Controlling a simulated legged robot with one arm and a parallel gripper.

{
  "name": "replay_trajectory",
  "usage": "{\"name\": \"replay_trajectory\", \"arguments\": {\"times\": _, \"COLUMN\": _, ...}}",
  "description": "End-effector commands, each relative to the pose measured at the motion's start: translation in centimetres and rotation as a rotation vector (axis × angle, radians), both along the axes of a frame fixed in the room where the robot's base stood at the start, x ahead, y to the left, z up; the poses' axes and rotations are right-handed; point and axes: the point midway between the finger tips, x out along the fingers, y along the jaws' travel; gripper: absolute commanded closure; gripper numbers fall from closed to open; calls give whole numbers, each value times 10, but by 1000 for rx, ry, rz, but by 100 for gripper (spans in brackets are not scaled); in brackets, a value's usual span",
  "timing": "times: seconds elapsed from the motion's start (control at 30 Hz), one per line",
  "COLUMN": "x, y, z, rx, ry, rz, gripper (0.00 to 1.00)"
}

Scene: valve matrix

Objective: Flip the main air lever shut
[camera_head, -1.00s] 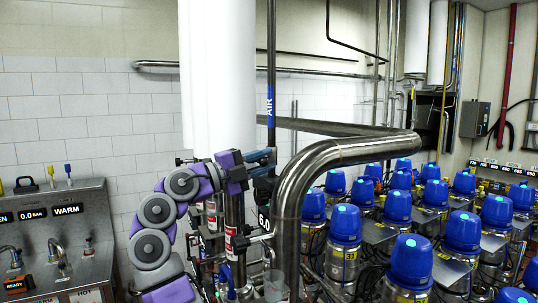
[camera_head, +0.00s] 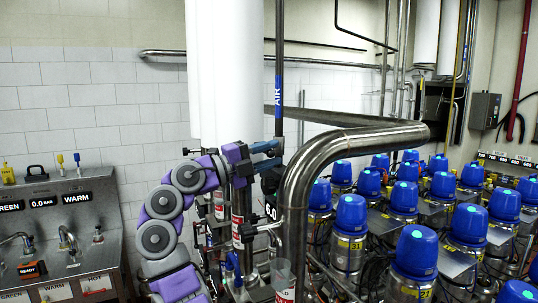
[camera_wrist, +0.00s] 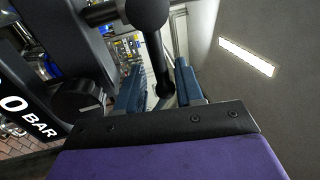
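The air pipe (camera_head: 278,90), dark with a blue AIR label, runs vertically behind my arm in the head view. My gripper (camera_head: 270,155), with blue fingers, is at this pipe, just above a dark gauge box. In the wrist view a black lever with a round knob (camera_wrist: 147,10) reaches down between the two blue fingers of my gripper (camera_wrist: 160,88). The fingers stand apart, with a gap visible on both sides of the rod. I cannot tell whether either finger touches it. In the head view my gripper hides the lever.
A large bent steel pipe (camera_head: 300,200) stands right of my arm. Several blue-capped valves (camera_head: 415,250) fill the right. A sink console (camera_head: 65,225) stands at left.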

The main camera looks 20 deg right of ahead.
Motion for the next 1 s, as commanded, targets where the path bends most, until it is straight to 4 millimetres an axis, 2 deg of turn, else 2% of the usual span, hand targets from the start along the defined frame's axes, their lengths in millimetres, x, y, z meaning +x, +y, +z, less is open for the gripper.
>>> {"name": "replay_trajectory", "arguments": {"times": 0.47, "x": 0, "y": 5, "z": 0, "rx": -2, "ry": 1, "rz": 3, "gripper": 67}}
{"name": "replay_trajectory", "arguments": {"times": 0.67, "x": -1, "y": 35, "z": -6, "rx": -2, "ry": 2, "rz": 5, "gripper": 67}}
{"name": "replay_trajectory", "arguments": {"times": 1.0, "x": -2, "y": 110, "z": -21, "rx": -6, "ry": 6, "rz": 5, "gripper": 67}}
